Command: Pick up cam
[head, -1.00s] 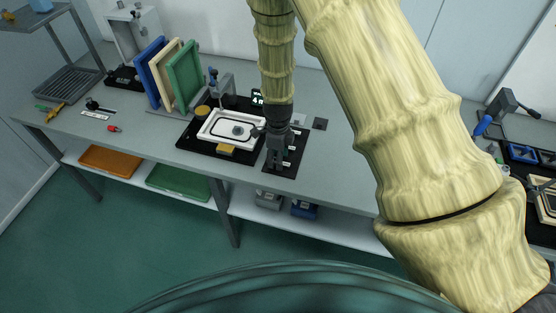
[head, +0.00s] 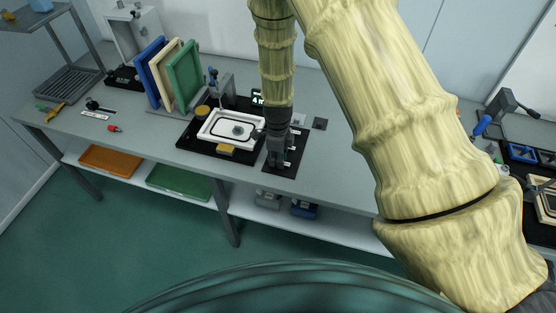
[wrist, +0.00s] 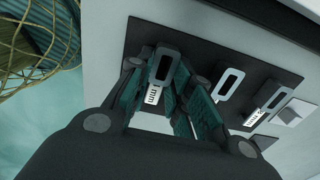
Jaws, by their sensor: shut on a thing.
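My gripper (head: 275,161) points down over the small black board (head: 283,170) near the front of the bench. In the wrist view my gripper (wrist: 163,76) has its two fingers closed around a grey slotted piece (wrist: 166,61), which I take to be the cam. A white "mm" label shows below it. Two similar slotted pieces stand in a row to its right, one in the middle (wrist: 229,83) and one further right (wrist: 278,99). The fingers hide the lower part of the held piece, so I cannot tell whether it still touches the board.
A white framed panel (head: 250,121) lies on a black mat just left of my gripper, with a yellow block (head: 226,149) at its front. Blue, cream and green panels (head: 185,75) stand in a rack further left. The bench right of the board is mostly clear.

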